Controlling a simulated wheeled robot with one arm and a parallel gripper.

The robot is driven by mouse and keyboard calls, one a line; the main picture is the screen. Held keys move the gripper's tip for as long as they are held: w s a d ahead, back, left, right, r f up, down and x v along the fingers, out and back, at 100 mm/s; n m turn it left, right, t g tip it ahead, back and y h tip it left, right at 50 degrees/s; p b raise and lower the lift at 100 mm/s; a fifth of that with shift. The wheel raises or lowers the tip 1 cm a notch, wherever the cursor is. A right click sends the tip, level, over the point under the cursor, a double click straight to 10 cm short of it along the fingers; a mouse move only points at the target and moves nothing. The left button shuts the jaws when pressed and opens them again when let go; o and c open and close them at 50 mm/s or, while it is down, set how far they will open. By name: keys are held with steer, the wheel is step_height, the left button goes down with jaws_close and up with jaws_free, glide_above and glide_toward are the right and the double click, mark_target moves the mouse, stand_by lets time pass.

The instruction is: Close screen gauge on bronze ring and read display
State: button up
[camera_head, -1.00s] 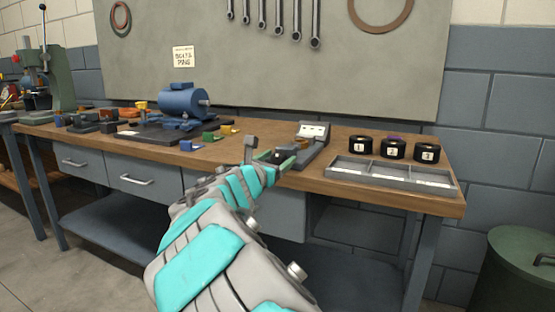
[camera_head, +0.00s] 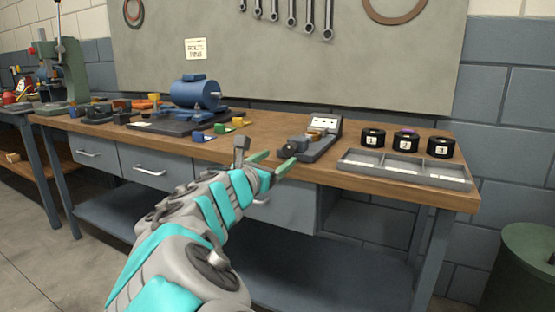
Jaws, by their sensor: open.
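The screen gauge (camera_head: 320,140) stands on the bench right of its middle, a grey device with a pale, tilted display panel (camera_head: 323,123) at its back end. The display is too small to read. A small dark brownish piece (camera_head: 296,145) shows at the gauge's near left end; I cannot tell whether it is the bronze ring or a jaw. My gripper (camera_head: 271,161) is open, its two green fingers apart at the bench's front edge, just left of and in front of the gauge. Nothing shows between the fingers.
A grey divided tray (camera_head: 345,165) lies right of the gauge, with three black numbered pots (camera_head: 405,140) behind it. A blue motor (camera_head: 195,95) on a dark plate and small coloured blocks (camera_head: 222,128) stand to the left. A green bin (camera_head: 528,262) is at far right.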

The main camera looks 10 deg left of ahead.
mark_target(288, 152)
steer(key=shift+b+x, duration=0.35)
steer(key=shift+x, duration=2.95)
steer(key=shift+f, duration=0.15)
steer(key=shift+c, duration=0.3)
jaws_close()
